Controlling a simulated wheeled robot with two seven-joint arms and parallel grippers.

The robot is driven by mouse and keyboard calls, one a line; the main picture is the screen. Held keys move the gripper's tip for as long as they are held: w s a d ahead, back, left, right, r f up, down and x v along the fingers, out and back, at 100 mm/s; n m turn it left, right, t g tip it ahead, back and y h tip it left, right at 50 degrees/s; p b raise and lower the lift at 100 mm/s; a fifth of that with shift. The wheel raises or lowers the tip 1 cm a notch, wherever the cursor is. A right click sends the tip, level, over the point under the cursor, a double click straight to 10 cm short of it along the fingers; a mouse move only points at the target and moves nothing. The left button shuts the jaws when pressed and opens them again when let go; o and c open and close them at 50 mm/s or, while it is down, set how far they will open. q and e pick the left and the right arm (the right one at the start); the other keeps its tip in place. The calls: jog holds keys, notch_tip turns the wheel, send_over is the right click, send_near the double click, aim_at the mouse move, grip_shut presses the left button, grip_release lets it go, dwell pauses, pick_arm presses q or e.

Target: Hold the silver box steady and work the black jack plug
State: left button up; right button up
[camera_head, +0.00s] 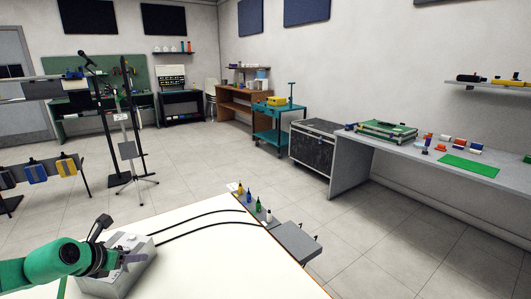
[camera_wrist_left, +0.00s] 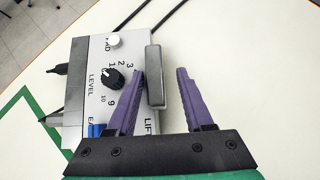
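The silver box (camera_head: 117,283) sits on the white table. In the left wrist view its printed face (camera_wrist_left: 92,100) shows a black knob, a white button and a blue part. My left gripper (camera_head: 136,258) is at the box's right side. In the left wrist view my left gripper (camera_wrist_left: 162,74) is open, with its purple fingers on either side of a dark grey upright bar (camera_wrist_left: 155,78) at the box's edge. A gap shows between the bar and the right finger. A black plug (camera_wrist_left: 62,68) shows at the box's left side. My right gripper is not in view.
Black cables (camera_head: 200,222) run from the box across the white table (camera_head: 210,265). A green outline (camera_wrist_left: 33,122) marks the tabletop. Small bottles (camera_head: 249,197) stand on a grey ledge beyond the table edge. The table right of the box is clear.

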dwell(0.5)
pick_arm(q)
jog(key=shift+s+a+r, duration=0.15)
jog(key=shift+s+r, duration=0.2)
jog(key=shift+r, duration=0.15)
jog(key=v, duration=1)
jog(key=shift+s+r, duration=0.2)
jog(key=shift+s, duration=0.15)
